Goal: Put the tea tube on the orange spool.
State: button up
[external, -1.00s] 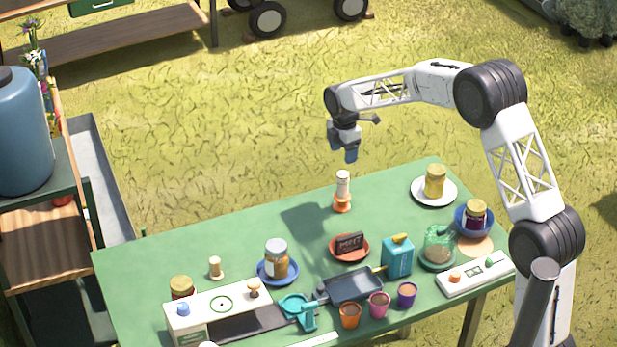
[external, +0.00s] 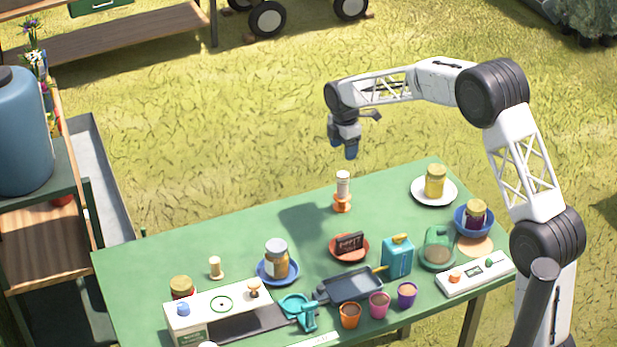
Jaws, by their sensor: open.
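The orange spool (external: 342,206) stands on the far edge side of the green table.
A yellow jar (external: 435,181) on a white plate (external: 418,199) stands to the right. A blue plate (external: 263,275) with a jar, a red dish (external: 334,251) with a dark sign, a tray (external: 352,286) and several cups stand nearer. The table's left rear is clear.

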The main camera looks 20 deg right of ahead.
jog(key=s+d+r+m, duration=0.3)
jog(key=s+r, duration=0.2)
jog(key=s, duration=0.4)
jog(key=s+d+r+m+t, duration=0.15)
jog(key=s+r+m, duration=0.3)
jog(key=s, duration=0.45)
jog(key=s+d+r+m, duration=0.25)
jog(key=s+r, duration=0.35)
jog(key=s, duration=0.3)
jog(key=s+d+f+m, duration=0.1)
jog(key=s+m, duration=0.2)
jog(key=s, duration=0.7)
jog(key=s+d+m, duration=0.2)
jog(key=s+m, duration=0.1)
jog(key=s, duration=0.7)
jog(key=s+d+f+m+t, duration=0.1)
jog(key=s+m, duration=0.3)
jog(key=s, duration=0.6)
jog(key=shift+d+f, duration=0.3)
jog(key=shift+d, duration=0.05)
